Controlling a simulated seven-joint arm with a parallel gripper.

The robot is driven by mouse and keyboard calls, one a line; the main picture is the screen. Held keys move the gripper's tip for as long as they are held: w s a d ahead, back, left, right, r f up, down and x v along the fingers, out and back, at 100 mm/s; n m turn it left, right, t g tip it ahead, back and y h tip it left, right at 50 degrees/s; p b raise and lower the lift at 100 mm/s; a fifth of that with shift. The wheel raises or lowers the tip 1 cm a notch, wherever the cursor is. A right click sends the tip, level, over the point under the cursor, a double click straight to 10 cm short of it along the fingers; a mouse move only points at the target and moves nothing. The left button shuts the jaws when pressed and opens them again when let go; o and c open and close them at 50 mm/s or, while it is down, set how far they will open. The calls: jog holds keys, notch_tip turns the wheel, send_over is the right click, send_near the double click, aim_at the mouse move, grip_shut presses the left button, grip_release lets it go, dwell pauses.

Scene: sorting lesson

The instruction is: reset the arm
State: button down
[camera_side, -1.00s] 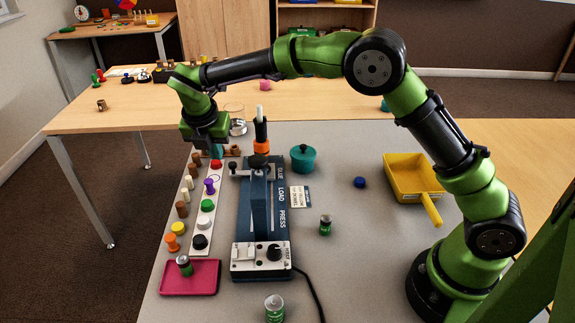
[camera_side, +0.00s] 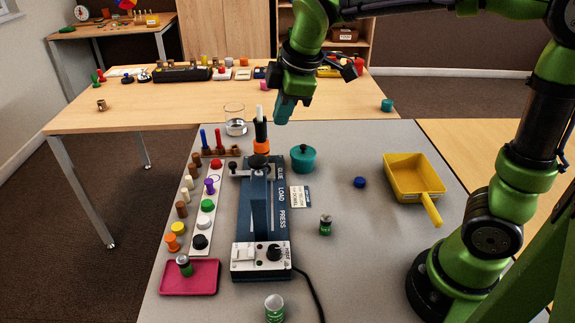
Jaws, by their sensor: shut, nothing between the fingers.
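My gripper (camera_side: 283,113) is in the upper middle of the side view, pointing down with its teal fingers shut and nothing between them. It hangs in the air, apart from the things on the grey table (camera_side: 345,278). In the picture it shows above and to the right of the orange and black upright piece (camera_side: 261,133) at the back of the blue press (camera_side: 262,205). My green and black arm reaches up and partly out of the top of the frame.
A teal lidded pot (camera_side: 303,160), a blue knob (camera_side: 360,182) and a yellow scoop (camera_side: 412,180) stand on the right. A white strip (camera_side: 202,222) of coloured knobs and a magenta tray (camera_side: 190,278) lie left. A glass (camera_side: 235,122) stands behind. Grey table is bare around the blue knob.

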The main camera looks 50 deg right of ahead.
jog(key=s+d+m+t+y, duration=0.1)
jog(key=s+m, duration=0.6)
jog(key=s+d+f+m+t+y, duration=0.1)
jog(key=s+m+t, duration=0.1)
jog(key=s+m, duration=0.6)
jog(key=shift+s+d+f, duration=0.25)
jog(key=shift+d+f, duration=0.05)
jog(key=shift+d, duration=0.05)
